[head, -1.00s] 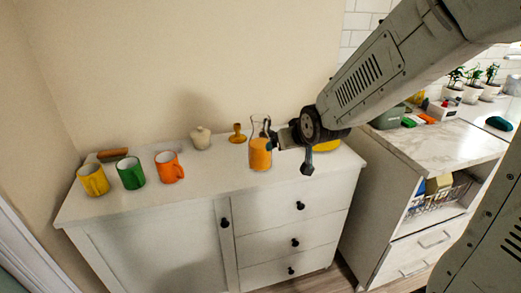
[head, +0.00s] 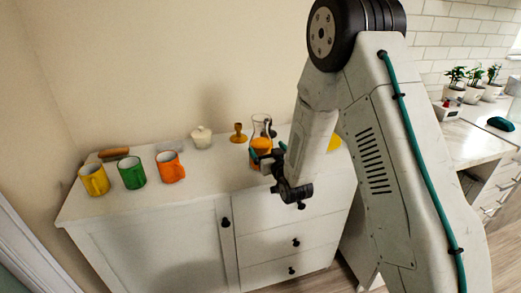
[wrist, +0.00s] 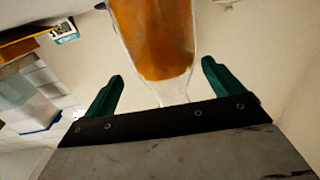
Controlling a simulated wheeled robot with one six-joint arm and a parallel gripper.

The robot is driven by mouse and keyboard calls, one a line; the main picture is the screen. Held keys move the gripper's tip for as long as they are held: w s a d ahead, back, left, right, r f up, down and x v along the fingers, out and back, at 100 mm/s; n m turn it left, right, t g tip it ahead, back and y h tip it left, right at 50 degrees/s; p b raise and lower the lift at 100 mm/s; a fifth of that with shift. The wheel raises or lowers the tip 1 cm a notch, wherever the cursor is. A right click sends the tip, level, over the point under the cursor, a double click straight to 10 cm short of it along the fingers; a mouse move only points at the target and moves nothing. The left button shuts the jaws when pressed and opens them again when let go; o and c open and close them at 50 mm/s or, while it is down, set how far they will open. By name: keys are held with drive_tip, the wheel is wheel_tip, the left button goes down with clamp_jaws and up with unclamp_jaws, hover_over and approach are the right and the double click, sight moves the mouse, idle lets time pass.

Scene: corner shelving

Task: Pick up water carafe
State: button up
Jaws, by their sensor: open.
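The water carafe (head: 262,126) is a clear glass vessel with orange contents. It stands on the white cabinet top near the front edge, its lower part partly hidden by my gripper (head: 268,155). In the wrist view the carafe (wrist: 158,42) fills the upper middle, with its orange contents and clear glass showing. My gripper (wrist: 161,72) is open there, with one green finger on each side of the carafe's line. No firm contact shows, and I cannot tell how deep the carafe sits between the fingers.
Yellow (head: 94,180), green (head: 132,173) and orange (head: 170,167) mugs stand left on the cabinet (head: 110,210). A white lidded jar (head: 201,137) and an amber wooden-looking piece (head: 238,133) stand left of the carafe. A yellow object (head: 334,143) is partly hidden behind my arm.

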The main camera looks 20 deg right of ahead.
sight(265, 147)
drive_tip(key=w, duration=0.2)
drive_tip(key=w+a, duration=0.1)
drive_tip(key=shift+w+r, duration=0.3)
drive_tip(key=shift+w, duration=0.65)
drive_tip(key=c, duration=1.8)
drive_tip(key=shift+r, duration=0.1)
drive_tip(key=shift+c, duration=0.2)
